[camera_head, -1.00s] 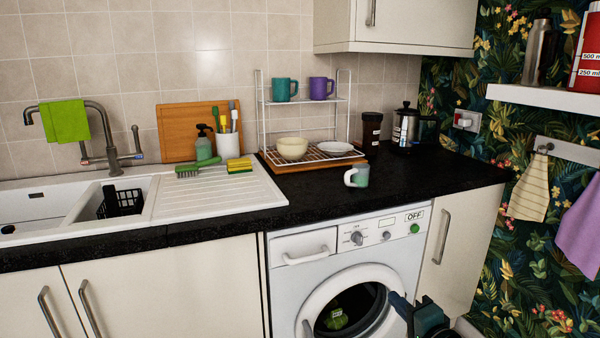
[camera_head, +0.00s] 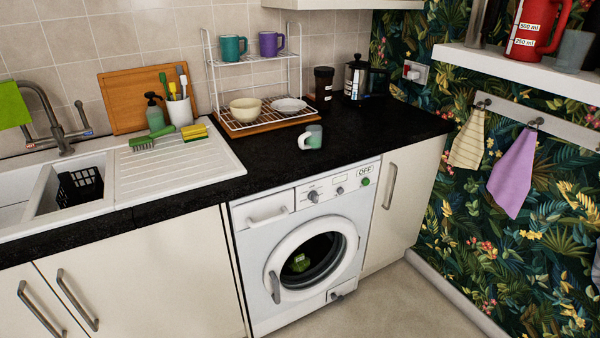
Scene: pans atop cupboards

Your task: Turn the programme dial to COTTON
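The white washing machine (camera_head: 256,243) stands under the black worktop, its round glass door (camera_head: 309,262) shut with something green showing inside. The programme dial (camera_head: 313,196) is a grey knob on the control panel, right of the detergent drawer (camera_head: 264,214). Its markings are too small to read. A smaller knob (camera_head: 340,190) sits to its right. A label reading OFF (camera_head: 364,171) and a green button (camera_head: 365,181) are at the panel's right end. Neither of my grippers shows in this view.
Cupboards flank the machine. The floor (camera_head: 400,305) in front is clear.

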